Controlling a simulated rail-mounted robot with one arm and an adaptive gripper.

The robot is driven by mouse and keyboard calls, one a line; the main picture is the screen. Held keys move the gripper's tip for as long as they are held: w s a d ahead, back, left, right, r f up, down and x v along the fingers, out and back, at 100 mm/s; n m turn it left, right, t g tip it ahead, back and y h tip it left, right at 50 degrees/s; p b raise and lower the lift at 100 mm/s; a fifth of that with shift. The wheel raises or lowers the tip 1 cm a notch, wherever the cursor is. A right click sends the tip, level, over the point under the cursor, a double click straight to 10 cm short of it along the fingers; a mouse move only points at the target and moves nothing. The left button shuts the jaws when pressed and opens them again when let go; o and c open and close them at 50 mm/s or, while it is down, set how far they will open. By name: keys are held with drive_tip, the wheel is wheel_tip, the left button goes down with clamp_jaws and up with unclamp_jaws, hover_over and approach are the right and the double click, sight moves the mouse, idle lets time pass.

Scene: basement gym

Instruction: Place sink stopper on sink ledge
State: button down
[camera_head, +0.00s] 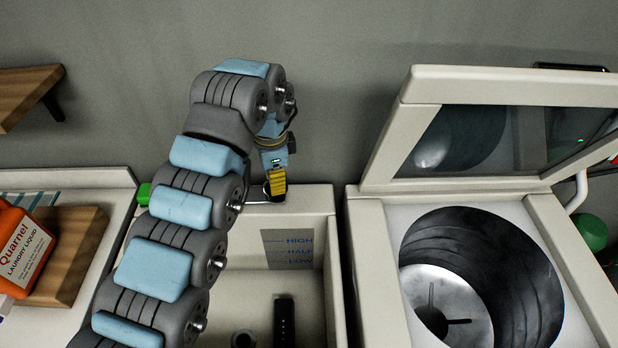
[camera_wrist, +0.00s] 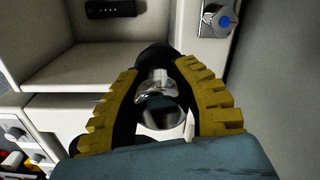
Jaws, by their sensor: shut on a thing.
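My gripper (camera_head: 276,188) is over the back ledge of the sink (camera_head: 312,196), pointing down. In the wrist view its yellow fingers (camera_wrist: 157,70) are shut on the sink stopper (camera_wrist: 158,54), whose dark rounded part shows between the tips. Shiny chrome shows below it between the fingers; I cannot tell if it belongs to the stopper.
A chrome fitting with a red and blue mark (camera_wrist: 217,20) is close on the right in the wrist view. A black oblong object (camera_head: 284,320) lies in the basin. The washer (camera_head: 368,260) with its raised lid (camera_head: 430,85) stands at right, and an orange detergent bottle (camera_head: 22,250) at left.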

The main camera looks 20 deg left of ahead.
drive_tip(key=shift+w+d+p, duration=0.15)
drive_tip(key=shift+d+p, duration=0.1)
drive_tip(key=shift+p, duration=0.4)
drive_tip(key=shift+w+p, duration=0.1)
drive_tip(key=shift+p, duration=0.3)
drive_tip(key=shift+w+d+f, duration=0.2)
drive_tip(key=shift+w+f, duration=0.15)
drive_tip(key=shift+f, duration=0.05)
drive_tip(key=shift+w+d+f+b, duration=0.15)
drive_tip(key=shift+w+d+f, duration=0.25)
drive_tip(key=shift+w+f, duration=1.1)
drive_tip(key=shift+w+d+f+b, duration=0.2)
drive_tip(key=shift+w+d+f, duration=0.2)
drive_tip(key=shift+w+f, duration=1.1)
drive_tip(key=shift+w+d+f+b, duration=0.15)
drive_tip(key=shift+w+d+f, duration=0.25)
drive_tip(key=shift+w+f, duration=1.1)
drive_tip(key=shift+w+r, duration=0.5)
drive_tip(key=shift+w, duration=0.1)
